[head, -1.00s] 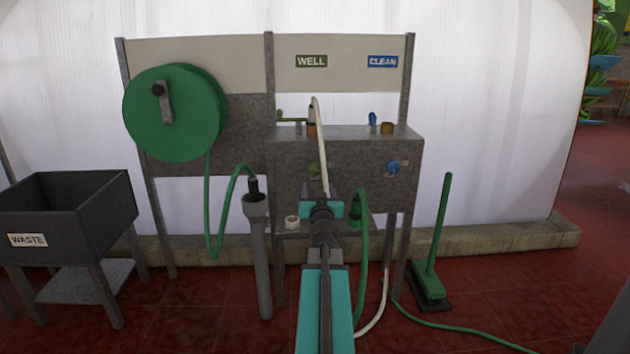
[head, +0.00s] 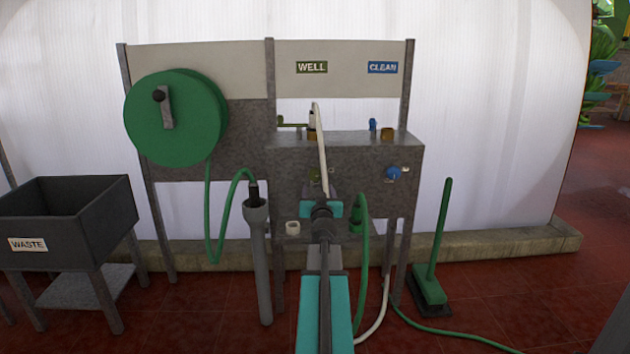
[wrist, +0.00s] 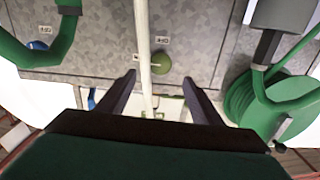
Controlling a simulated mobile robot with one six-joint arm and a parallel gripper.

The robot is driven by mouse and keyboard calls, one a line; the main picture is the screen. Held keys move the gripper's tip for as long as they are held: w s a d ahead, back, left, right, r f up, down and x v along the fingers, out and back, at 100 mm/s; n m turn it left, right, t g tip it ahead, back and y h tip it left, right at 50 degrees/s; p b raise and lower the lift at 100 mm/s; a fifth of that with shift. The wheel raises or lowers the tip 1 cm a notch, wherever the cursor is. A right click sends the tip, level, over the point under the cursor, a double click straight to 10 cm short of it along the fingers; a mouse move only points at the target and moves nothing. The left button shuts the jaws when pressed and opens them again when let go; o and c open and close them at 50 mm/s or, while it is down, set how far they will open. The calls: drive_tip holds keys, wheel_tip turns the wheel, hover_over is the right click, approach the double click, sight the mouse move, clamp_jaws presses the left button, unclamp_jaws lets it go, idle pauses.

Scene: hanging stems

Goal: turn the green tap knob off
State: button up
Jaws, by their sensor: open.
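The green tap knob (head: 314,173) is on the front of the grey metal cabinet (head: 350,160), below the WELL sign, partly hidden by my arm and a white hose. In the wrist view the round knob (wrist: 160,62) shows beyond my fingertips, roughly between them, with a short pointer toward the left. Small labels (wrist: 162,40) beside it are too small to read. My gripper (wrist: 162,85) is open, its two dark fingers apart with no knob between them. In the head view my gripper (head: 320,190) is in front of the cabinet; its fingertips are hard to make out.
A white hose (wrist: 142,40) runs between my fingers and the knob's left edge in the wrist view. A blue knob (head: 393,173) is at the right. A green hose (head: 362,260) hangs beside my arm. A green reel (head: 190,120) and grey pipe (head: 258,260) are at the left.

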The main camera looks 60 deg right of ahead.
sight(316, 176)
drive_tip(key=shift+x, duration=5.15)
drive_tip(key=c, duration=1)
drive_tip(key=shift+w+a+f, duration=0.1)
drive_tip(key=shift+a, duration=0.3)
drive_tip(key=shift+c, duration=0.3)
drive_tip(key=shift+d, duration=0.4)
